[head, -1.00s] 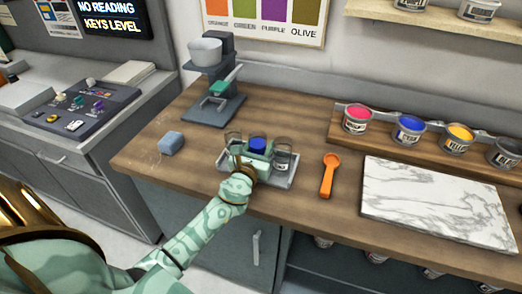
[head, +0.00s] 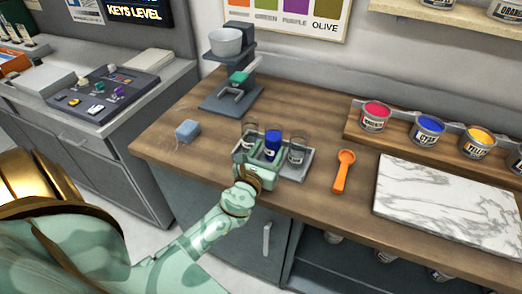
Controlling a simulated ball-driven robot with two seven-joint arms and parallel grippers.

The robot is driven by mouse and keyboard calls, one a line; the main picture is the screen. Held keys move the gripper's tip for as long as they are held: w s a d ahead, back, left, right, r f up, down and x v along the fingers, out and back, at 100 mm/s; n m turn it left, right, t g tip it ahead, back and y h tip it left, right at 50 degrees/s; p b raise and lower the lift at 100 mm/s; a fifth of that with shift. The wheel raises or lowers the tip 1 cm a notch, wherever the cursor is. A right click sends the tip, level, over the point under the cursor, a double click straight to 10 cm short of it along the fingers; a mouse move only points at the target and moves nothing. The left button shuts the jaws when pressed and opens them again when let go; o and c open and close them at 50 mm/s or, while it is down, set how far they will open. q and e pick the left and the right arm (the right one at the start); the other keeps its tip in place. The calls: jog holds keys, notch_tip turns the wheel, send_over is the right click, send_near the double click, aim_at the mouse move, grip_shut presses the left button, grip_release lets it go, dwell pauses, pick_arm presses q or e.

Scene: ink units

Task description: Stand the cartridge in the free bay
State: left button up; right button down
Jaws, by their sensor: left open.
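A blue cylinder with a pale label (head: 272,142), which looks like the cartridge, stands upright on a grey tray (head: 300,172). My left gripper (head: 256,168) is open at the tray's front edge, just in front of the blue cylinder. The cylinder's lower part is hidden by the gripper, and I cannot tell whether they touch. I cannot make out a free bay with certainty. My right gripper is out of view.
A grey stand with a bowl (head: 228,80) is behind the tray. A blue-grey block (head: 187,130) lies to the left. An orange spoon (head: 343,170), a marble slab (head: 440,205) and ink pots (head: 427,130) are to the right. A control panel (head: 97,95) sits far left.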

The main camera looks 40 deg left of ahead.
pick_arm(q)
jog(key=v, duration=0.6)
dwell(0.3)
